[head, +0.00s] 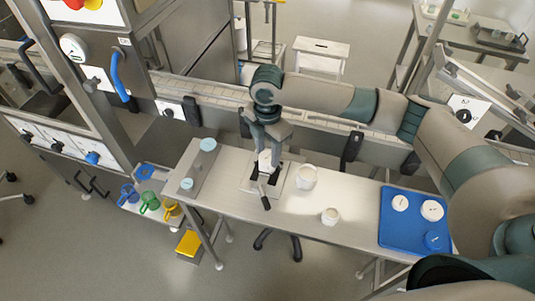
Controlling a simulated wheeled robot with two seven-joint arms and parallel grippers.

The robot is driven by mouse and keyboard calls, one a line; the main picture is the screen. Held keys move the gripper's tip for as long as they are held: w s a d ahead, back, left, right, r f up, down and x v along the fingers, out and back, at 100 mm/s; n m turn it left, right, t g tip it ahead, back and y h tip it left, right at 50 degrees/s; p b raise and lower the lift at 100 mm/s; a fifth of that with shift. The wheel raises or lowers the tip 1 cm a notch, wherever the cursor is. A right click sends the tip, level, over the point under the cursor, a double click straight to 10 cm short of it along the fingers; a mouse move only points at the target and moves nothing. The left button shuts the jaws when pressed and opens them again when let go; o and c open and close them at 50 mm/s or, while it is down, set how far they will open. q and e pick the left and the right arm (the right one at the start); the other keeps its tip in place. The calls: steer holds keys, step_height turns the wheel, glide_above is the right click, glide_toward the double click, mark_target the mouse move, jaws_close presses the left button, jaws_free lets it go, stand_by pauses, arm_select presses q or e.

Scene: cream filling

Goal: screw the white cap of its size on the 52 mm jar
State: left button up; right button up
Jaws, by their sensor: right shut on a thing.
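My right gripper (268,147) points down over the clamp fixture (281,186) on the steel table. It is shut on a small white thing at the fixture, which looks like the white cap (264,157). The fingers hide much of it, so I cannot tell cap from jar there or whether the cap is seated. The fixture has dark jaws and a black lever toward the front. Two other white jars stand on the table right of it, a larger one (306,178) and a smaller one (330,216). I cannot read their sizes. My left gripper is out of view.
A grey plate with pale blue round pieces (208,145) lies at the left end. The table between jars and tray is clear.

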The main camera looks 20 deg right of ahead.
steer(key=shift+r+m+p, duration=0.15)
steer(key=shift+m+p, duration=0.15)
steer(key=shift+p, duration=0.3)
steer(key=shift+m+p, duration=1.3)
steer(key=shift+p, duration=0.4)
steer(key=shift+m+p, duration=1)
steer(key=shift+p, duration=0.35)
steer(key=shift+m, duration=0.3)
steer(key=shift+p, duration=0.35)
steer(key=shift+m+p, duration=1)
steer(key=shift+p, duration=0.2)
steer(key=m, duration=0.3)
steer(key=shift+m, duration=0.4)
